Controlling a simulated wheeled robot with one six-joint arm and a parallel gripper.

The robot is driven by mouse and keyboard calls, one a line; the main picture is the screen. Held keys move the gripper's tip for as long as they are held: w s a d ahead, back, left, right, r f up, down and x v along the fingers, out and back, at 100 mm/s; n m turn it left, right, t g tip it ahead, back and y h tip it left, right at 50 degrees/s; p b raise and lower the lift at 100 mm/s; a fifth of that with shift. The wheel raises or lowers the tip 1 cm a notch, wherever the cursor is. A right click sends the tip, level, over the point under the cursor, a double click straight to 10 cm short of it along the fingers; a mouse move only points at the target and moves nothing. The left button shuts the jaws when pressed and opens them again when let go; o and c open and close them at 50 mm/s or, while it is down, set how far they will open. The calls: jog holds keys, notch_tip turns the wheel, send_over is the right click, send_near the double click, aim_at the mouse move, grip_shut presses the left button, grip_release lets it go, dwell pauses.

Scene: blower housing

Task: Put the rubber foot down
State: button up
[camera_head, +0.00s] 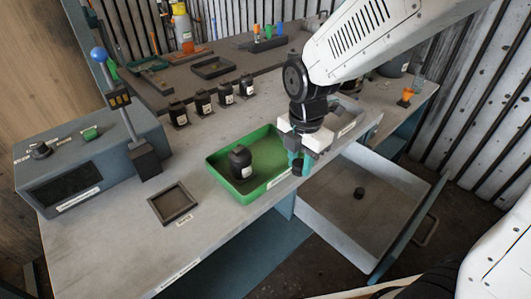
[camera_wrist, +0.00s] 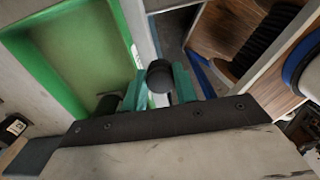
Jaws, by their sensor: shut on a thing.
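My gripper (camera_head: 299,164) is shut on the rubber foot, a small black round piece (camera_head: 298,169). In the wrist view the foot (camera_wrist: 160,76) sits between the two teal fingers (camera_wrist: 160,88). My gripper is at the right end of the green tray (camera_head: 218,184), close to its rim and near the bench edge; whether it touches the rim I cannot tell. A black housing (camera_head: 241,161) stands upright in the tray.
A small square dark tray (camera_head: 173,204) lies left of the green tray. A blue-grey box with a lever (camera_head: 90,160) stands at the bench's left. Several black housings (camera_head: 203,102) stand in a row behind. Bare bench lies in front of the green tray.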

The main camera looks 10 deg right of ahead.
send_over(267, 158)
jog(key=shift+f, duration=0.6)
jog(key=shift+d+f, duration=0.1)
jog(key=shift+f, duration=1.65)
jog(key=shift+f, duration=0.15)
jog(key=o, duration=0.9)
jog(key=shift+o, duration=0.2)
